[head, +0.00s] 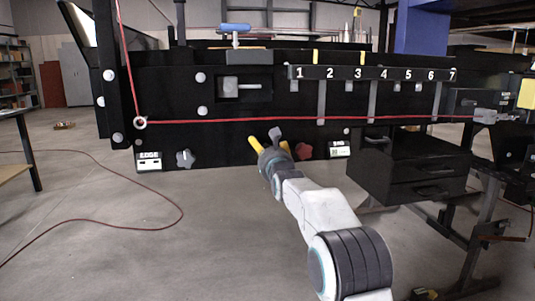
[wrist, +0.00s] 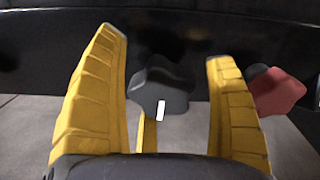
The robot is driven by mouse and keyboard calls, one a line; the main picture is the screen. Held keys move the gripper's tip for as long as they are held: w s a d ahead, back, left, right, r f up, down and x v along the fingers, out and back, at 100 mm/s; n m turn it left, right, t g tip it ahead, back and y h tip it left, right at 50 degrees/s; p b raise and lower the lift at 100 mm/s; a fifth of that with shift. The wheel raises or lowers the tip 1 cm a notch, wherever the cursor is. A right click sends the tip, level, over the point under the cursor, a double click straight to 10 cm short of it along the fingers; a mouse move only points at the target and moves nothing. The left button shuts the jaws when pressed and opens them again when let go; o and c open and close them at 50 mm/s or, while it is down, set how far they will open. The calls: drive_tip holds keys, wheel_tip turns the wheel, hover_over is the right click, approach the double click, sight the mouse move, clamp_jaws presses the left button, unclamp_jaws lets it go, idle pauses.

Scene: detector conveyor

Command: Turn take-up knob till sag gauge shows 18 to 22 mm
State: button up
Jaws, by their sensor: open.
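In the head view my gripper (head: 269,143) is at the lower edge of the black conveyor side, its yellow fingers open. A dark grey lobed knob (head: 276,134) shows between them. In the wrist view the same knob (wrist: 163,82), with a white mark on its lower front, lies between the open fingers (wrist: 168,85). A gap shows at its right; its left side is very close to the left finger, and I cannot tell if they touch. A small white gauge box (head: 340,149) is to the right; its reading is too small to read.
A red knob (head: 304,151) is just right of my gripper, also in the wrist view (wrist: 277,91). A grey knob (head: 185,159) and an EDGE box (head: 149,161) are to the left. A red cord (head: 220,121) runs above. Black drawers (head: 410,170) stand at right.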

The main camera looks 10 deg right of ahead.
drive_tip(key=shift+s, duration=0.1)
drive_tip(key=s, duration=1.1)
drive_tip(key=shift+s, duration=0.4)
drive_tip(key=s+r+n+g+p, duration=0.3)
drive_tip(key=s+n+g+p, duration=0.2)
drive_tip(key=s+n+p, duration=0.5)
drive_tip(key=s+r+n+g+p, duration=0.4)
drive_tip(key=s+n+p, duration=0.7)
drive_tip(key=s, duration=0.7)
drive_tip(key=s+r+n+g+p, duration=0.4)
drive_tip(key=s+n+g+p, duration=0.1)
drive_tip(key=s+n+p, duration=0.6)
drive_tip(key=s+p, duration=0.2)
drive_tip(key=s, duration=0.1)
drive_tip(key=shift+s+r+g+p, duration=0.15)
drive_tip(key=shift+r+g+p, duration=0.05)
drive_tip(key=shift+g+p, duration=0.1)
